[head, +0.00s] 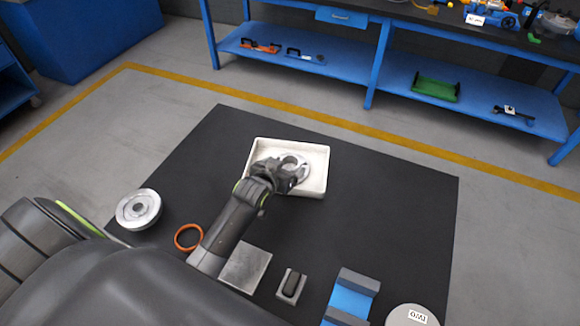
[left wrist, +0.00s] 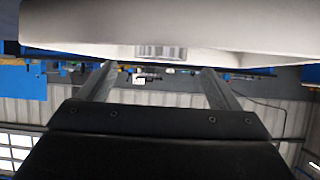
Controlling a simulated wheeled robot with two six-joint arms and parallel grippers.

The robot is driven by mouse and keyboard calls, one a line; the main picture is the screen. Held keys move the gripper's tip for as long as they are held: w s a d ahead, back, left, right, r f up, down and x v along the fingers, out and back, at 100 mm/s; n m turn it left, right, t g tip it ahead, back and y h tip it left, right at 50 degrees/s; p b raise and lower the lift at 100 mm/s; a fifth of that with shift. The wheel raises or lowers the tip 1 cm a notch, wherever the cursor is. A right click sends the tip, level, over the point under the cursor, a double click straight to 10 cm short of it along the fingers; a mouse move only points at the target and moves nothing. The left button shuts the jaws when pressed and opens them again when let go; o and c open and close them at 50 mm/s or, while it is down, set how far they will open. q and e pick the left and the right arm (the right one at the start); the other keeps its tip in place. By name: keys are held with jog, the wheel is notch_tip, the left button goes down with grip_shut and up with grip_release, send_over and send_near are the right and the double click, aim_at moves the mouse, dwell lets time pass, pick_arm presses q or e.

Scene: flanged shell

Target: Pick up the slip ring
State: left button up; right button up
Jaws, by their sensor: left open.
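A pale tray (head: 318,186) with a low rim lies on the black mat. A round grey metal part (head: 295,160), which looks like the slip ring, sits in the tray, partly hidden by my left gripper (head: 290,174). The gripper is open over the tray, beside or above this part; I cannot tell whether they touch. In the left wrist view the two fingers stand apart (left wrist: 158,72), with a pale surface (left wrist: 80,38) and a striped grey patch (left wrist: 165,52) ahead of them. My right gripper is out of view.
The black mat (head: 400,215) holds a silver flanged part (head: 138,210), an orange ring (head: 188,237), a grey plate (head: 245,267), a small dark-topped block (head: 291,285), a blue-grey cradle (head: 350,298) and a labelled grey disc (head: 412,316). A blue workbench (head: 370,60) stands behind. The mat's right is clear.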

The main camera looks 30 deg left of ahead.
aim_at(293, 158)
pick_arm(q)
jog(key=shift+x, duration=1.6)
jog(key=shift+s+f, duration=0.1)
jog(key=c, duration=1.7)
jog(key=shift+c, duration=0.7)
